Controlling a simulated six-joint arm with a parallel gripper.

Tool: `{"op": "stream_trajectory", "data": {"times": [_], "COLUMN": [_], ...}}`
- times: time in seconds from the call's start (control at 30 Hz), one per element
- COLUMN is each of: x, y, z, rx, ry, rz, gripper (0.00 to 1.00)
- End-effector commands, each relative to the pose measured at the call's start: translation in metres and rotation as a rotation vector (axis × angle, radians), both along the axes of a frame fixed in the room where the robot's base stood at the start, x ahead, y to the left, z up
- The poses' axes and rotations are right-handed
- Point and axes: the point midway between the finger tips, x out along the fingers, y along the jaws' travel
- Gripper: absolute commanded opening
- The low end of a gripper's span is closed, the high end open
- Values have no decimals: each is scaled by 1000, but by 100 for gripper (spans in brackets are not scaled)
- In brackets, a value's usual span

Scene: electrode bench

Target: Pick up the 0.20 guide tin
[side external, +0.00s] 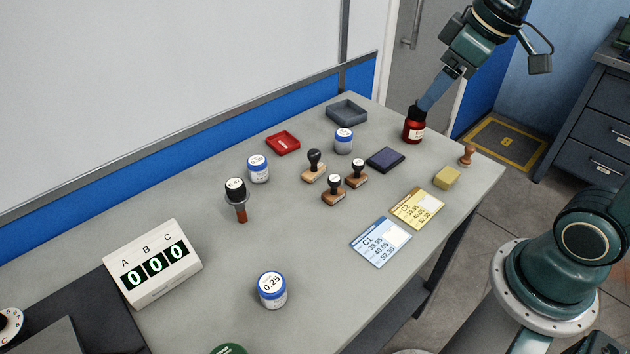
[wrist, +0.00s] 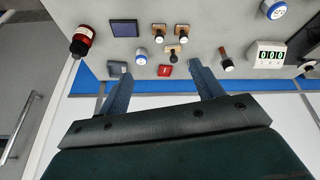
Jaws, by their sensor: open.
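Three white tins with blue rims stand on the grey bench. The labels of the middle tin (side external: 258,169) and the far tin (side external: 344,140) are too small to read surely, so I cannot tell which is 0.20. In the wrist view the far tin (wrist: 141,55) shows between my fingers' lines, and the near tin (wrist: 276,9) is at the top right. My gripper (side external: 426,103) is open and empty, high at the bench's far right end, its blue finger overlapping the red bottle in the side view.
The red bottle (side external: 413,128), stamps (side external: 333,191), ink pad (side external: 386,160), red tray (side external: 283,143) and grey tray (side external: 347,112) crowd the far half. Bench around the 0.25 tin is clear.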

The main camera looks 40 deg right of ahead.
Motion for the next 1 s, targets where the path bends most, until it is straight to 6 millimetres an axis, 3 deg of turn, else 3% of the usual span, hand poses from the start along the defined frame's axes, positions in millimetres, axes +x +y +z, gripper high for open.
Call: {"op": "stream_trajectory", "data": {"times": [0.47,0.8,1.0], "x": [98,158,182], "y": [-30,-61,-79], "z": [-34,-80,-109], "rx": [-4,17,33], "ry": [50,55,49], "rz": [222,374,446], "gripper": [66,66,66]}}
